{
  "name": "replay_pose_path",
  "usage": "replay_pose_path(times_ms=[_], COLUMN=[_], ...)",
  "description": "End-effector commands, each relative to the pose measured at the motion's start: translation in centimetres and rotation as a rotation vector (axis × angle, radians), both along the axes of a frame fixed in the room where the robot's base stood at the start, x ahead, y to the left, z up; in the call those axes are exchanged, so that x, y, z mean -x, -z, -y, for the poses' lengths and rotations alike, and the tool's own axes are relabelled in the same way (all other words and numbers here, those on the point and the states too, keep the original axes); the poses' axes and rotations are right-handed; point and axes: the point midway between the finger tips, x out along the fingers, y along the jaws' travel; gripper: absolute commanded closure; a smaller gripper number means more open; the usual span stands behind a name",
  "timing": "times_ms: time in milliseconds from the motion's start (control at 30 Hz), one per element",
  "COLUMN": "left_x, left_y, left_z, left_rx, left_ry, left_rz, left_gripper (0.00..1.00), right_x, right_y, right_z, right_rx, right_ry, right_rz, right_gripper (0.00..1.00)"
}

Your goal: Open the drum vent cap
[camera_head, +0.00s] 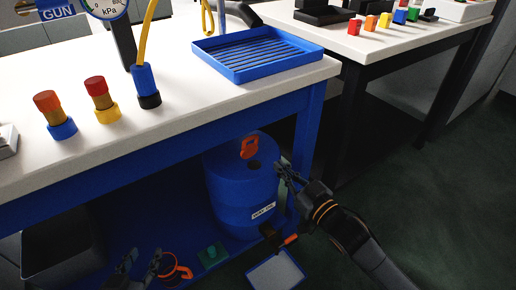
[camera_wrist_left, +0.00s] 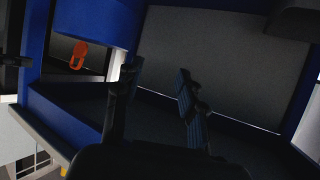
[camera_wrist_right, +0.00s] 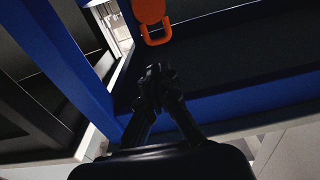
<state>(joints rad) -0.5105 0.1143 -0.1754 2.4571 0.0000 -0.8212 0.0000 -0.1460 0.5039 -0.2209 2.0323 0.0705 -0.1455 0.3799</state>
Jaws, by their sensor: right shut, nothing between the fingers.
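The blue drum (camera_head: 240,190) stands under the workbench, with a white label on its front. Its orange vent cap (camera_head: 248,148) stands upright at the top, behind a dark round opening (camera_head: 254,164) that is uncovered. An orange piece with a loop, apparently the cap, shows in the right wrist view (camera_wrist_right: 151,18), beyond the fingertips. My right gripper (camera_head: 284,172) is shut and empty beside the drum's upper right edge, apart from the cap. My left gripper (camera_head: 141,262) is open and empty, low and left of the drum. An orange piece (camera_wrist_left: 78,56) shows in the left wrist view.
The white bench top (camera_head: 190,100) with its blue frame overhangs the drum. A blue tray (camera_head: 262,70) and several coloured fittings stand on it. An orange-and-black item (camera_head: 172,270) lies near my left gripper. Open green floor (camera_head: 440,190) is at right.

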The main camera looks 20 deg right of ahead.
Motion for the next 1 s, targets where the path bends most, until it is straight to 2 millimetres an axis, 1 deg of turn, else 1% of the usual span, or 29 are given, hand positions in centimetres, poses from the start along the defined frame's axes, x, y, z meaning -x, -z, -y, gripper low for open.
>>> replay_pose_path(times_ms=[33,200,300,500,600,700,833,1000], left_x=[-0.6,-2.1,-2.6,-2.9,-2.8,-2.6,-2.5,-2.5], left_y=[-0.6,-3.9,-5.9,-9.7,-11.0,-11.9,-12.5,-12.6], left_z=[0.3,1.2,1.6,2.2,2.4,2.4,2.5,2.5], left_rx=[0.012,0.058,0.087,0.139,0.157,0.169,0.177,0.177], left_ry=[0.003,0.015,0.024,0.035,0.039,0.042,0.043,0.043], left_rz=[0.052,0.242,0.355,0.556,0.626,0.673,0.701,0.704], left_gripper=[0.60,0.60,0.60,0.60,0.60,0.60,0.60,0.60], right_x=[-1.1,-4.5,-6.3,-8.8,-9.6,-10.2,-10.5,-10.5], right_y=[0.0,-0.1,-0.1,-0.2,-0.2,-0.2,-0.3,-0.3], right_z=[-0.3,-1.6,-2.2,-3.2,-3.5,-3.7,-3.8,-3.8], right_rx=[-0.001,-0.001,-0.001,0.000,0.000,-0.001,-0.001,-0.001], right_ry=[0.001,0.001,0.000,0.000,0.000,0.000,0.000,0.000], right_rz=[0.006,0.005,0.005,0.002,0.001,0.001,0.000,0.000], right_gripper=[1.00,1.00,1.00,1.00,1.00,1.00,1.00,1.00])
